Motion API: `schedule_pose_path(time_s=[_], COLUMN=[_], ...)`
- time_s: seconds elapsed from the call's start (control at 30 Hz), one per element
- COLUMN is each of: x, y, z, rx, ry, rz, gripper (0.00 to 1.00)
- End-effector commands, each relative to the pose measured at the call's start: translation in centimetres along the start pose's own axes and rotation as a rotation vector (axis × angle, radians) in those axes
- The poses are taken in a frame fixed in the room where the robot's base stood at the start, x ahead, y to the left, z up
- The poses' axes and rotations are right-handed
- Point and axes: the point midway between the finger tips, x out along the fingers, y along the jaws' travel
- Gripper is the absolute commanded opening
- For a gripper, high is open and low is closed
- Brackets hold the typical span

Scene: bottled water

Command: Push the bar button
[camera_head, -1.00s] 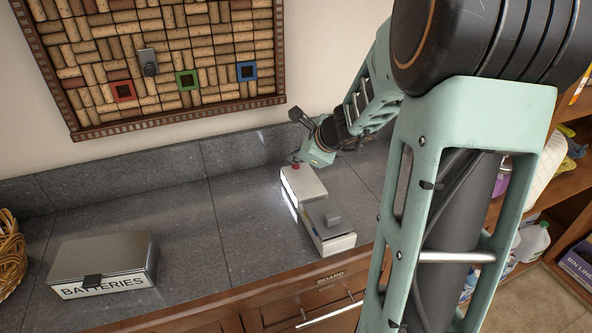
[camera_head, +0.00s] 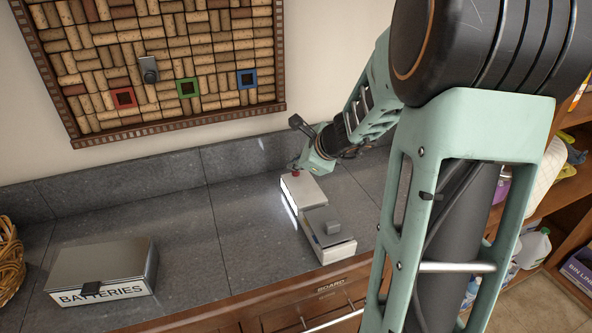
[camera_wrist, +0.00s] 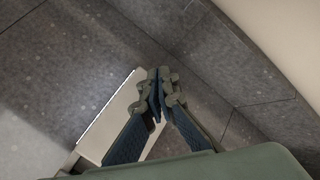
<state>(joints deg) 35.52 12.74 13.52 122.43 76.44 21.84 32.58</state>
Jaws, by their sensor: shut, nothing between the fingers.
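A white box (camera_head: 305,190) with a glowing strip (camera_head: 289,199) along its left side lies on the grey counter. A small red spot (camera_head: 295,173), possibly a button, shows at its far end. My gripper (camera_head: 297,169) is shut and empty, its tips at that far end, beside or over the red spot. I cannot tell whether they touch it. In the wrist view, my closed fingers (camera_wrist: 158,80) overlap the far end of the white box (camera_wrist: 116,122). No red shows there; that spot may be hidden behind the fingers.
A grey-lidded box (camera_head: 328,233) adjoins the near end of the white box. A BATTERIES box (camera_head: 105,267) and wicker basket (camera_head: 10,258) stand left. The backsplash (camera_head: 130,178) rises close behind my gripper, below a cork board (camera_head: 160,60). The counter between the boxes is clear.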

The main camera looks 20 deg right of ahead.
Motion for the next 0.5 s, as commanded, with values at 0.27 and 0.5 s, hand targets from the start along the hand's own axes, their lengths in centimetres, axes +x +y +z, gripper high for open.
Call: schedule_pose_path(time_s=[0.27, 0.5], x=[0.00, 0.32], y=[0.00, 0.24], z=[0.00, -0.22], rx=[0.000, 0.000], ry=[0.000, 0.000], rz=[0.000, 0.000], gripper=[0.00, 0.00])
